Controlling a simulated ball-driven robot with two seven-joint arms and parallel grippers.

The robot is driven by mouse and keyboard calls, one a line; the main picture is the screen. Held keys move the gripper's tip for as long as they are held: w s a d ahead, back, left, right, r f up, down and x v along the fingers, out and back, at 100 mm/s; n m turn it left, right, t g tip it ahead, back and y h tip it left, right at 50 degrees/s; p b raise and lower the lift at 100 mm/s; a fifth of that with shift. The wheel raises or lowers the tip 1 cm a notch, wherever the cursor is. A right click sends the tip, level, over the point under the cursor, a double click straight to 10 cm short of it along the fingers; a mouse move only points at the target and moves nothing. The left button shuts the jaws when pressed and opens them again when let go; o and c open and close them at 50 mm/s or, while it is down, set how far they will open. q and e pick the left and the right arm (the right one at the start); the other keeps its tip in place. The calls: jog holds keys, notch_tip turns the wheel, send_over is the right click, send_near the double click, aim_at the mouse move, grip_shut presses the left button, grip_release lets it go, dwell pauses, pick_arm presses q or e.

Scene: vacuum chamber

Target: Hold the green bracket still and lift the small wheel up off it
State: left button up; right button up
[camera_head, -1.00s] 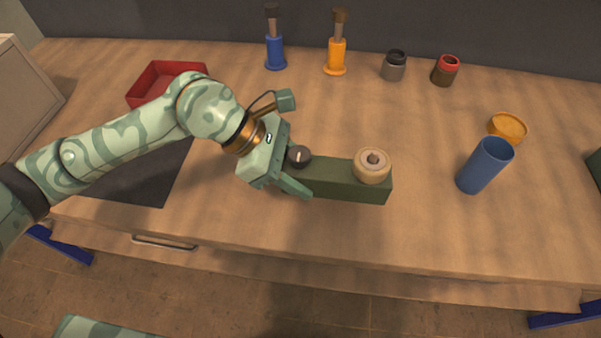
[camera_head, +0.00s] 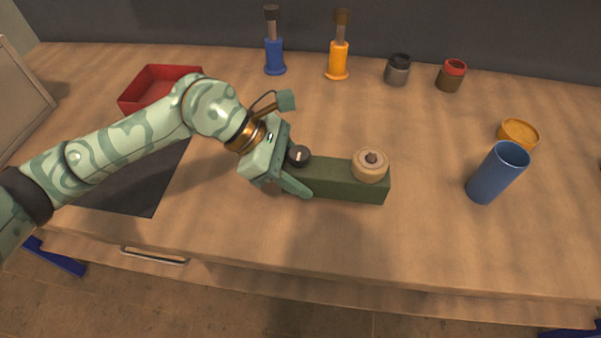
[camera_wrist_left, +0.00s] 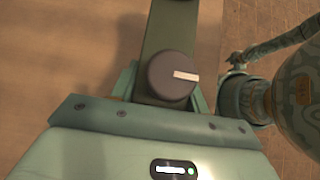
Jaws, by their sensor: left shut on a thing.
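The green bracket (camera_head: 340,186) is a long block lying on the workbench; it also shows in the left wrist view (camera_wrist_left: 168,35). The small wheel (camera_head: 370,166), pale and round with a dark peg end in its middle, sits on top of the bracket's right end. A dark knob with a white mark (camera_head: 298,155) is on the bracket's left end. My left gripper (camera_head: 291,172) is shut on the bracket's left end, fingers on either side of it, clear of the wheel. The left wrist view does not show the wheel. My right gripper is not seen.
A blue cup (camera_head: 497,174) stands tilted-looking at right, near an orange round dish (camera_head: 517,134). Two jars (camera_head: 398,70) (camera_head: 451,75) and blue (camera_head: 275,56) and orange (camera_head: 338,60) handled tools stand at the back. A red tray (camera_head: 150,92) is at left. Bench before the bracket is clear.

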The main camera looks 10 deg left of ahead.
pick_arm(q)
jog(key=shift+w+a+f+b, duration=0.15)
jog(key=shift+w+f+b, duration=0.8)
jog(key=shift+w, duration=0.1)
jog(key=shift+w+a+f+b, duration=0.1)
jog(key=shift+w+f+b, duration=0.75)
jog(key=shift+w+b, duration=0.15)
jog(key=shift+w+f+b, duration=0.4)
jog(key=shift+w, duration=0.15)
jog(key=shift+w+f, duration=0.2)
jog(key=shift+w, duration=0.05)
jog(key=shift+w+b, duration=0.1)
jog(key=shift+b, duration=0.2)
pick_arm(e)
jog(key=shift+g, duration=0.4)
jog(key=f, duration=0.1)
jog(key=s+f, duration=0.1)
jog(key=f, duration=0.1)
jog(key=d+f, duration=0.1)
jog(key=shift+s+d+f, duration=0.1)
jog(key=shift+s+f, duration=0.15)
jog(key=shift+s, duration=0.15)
pick_arm(q)
jog(key=shift+a, duration=0.1)
jog(key=shift+f, duration=0.5)
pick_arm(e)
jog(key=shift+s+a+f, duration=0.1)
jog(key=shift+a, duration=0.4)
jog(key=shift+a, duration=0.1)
